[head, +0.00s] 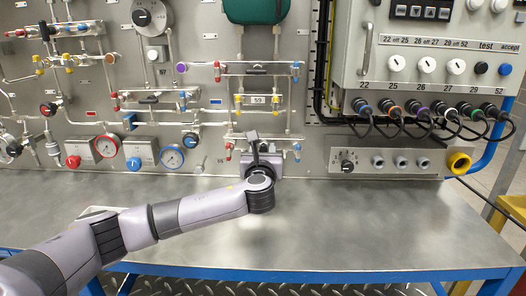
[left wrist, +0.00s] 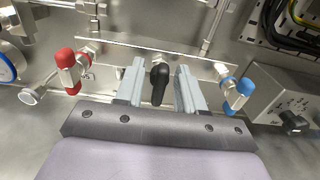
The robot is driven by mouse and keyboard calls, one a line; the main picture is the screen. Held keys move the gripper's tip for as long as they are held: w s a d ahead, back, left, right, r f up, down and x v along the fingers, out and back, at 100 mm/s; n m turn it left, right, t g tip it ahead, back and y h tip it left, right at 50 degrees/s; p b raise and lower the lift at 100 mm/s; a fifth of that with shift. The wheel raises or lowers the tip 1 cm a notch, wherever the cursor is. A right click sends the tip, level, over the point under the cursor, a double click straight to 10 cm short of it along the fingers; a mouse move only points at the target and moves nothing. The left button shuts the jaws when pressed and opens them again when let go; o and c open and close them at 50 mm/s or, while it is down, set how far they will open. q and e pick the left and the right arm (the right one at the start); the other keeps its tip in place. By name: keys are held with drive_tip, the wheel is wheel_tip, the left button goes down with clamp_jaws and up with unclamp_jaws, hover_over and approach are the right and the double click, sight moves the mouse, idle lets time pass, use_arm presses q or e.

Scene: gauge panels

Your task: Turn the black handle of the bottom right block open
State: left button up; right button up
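The bottom right block's metal bar, with a red handle (head: 228,151) at its left end and a blue handle (head: 297,151) at its right end, is low on the panel. In the left wrist view its black handle (left wrist: 159,84) hangs down at the middle, between the red handle (left wrist: 68,70) and the blue handle (left wrist: 238,93). My left gripper (left wrist: 160,88) is open, with one grey finger on each side of the black handle and gaps between. In the head view my left gripper (head: 265,155) covers most of the block's middle. My right gripper is not in view.
A metal bench (head: 330,225) with a blue front edge lies below the panel and is mostly clear. Red and blue gauges (head: 172,156) stand to the left. A box with black knobs and sockets (head: 385,162) is to the right, under hanging cables.

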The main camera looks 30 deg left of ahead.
use_arm(q)
clamp_jaws()
drive_tip(key=shift+n, duration=0.4)
drive_tip(key=n, duration=0.3)
drive_tip(key=shift+f, duration=0.15)
drive_tip(key=n+b, duration=0.1)
drive_tip(key=n, duration=0.3)
drive_tip(key=shift+s+a, duration=0.1)
drive_tip(key=n+b, duration=0.1)
drive_tip(key=n, duration=0.4)
drive_tip(key=shift+f, duration=0.15)
drive_tip(key=n+b, duration=0.2)
drive_tip(key=n, duration=0.2)
drive_tip(key=shift+a+n, duration=0.1)
drive_tip(key=shift+n, duration=0.6)
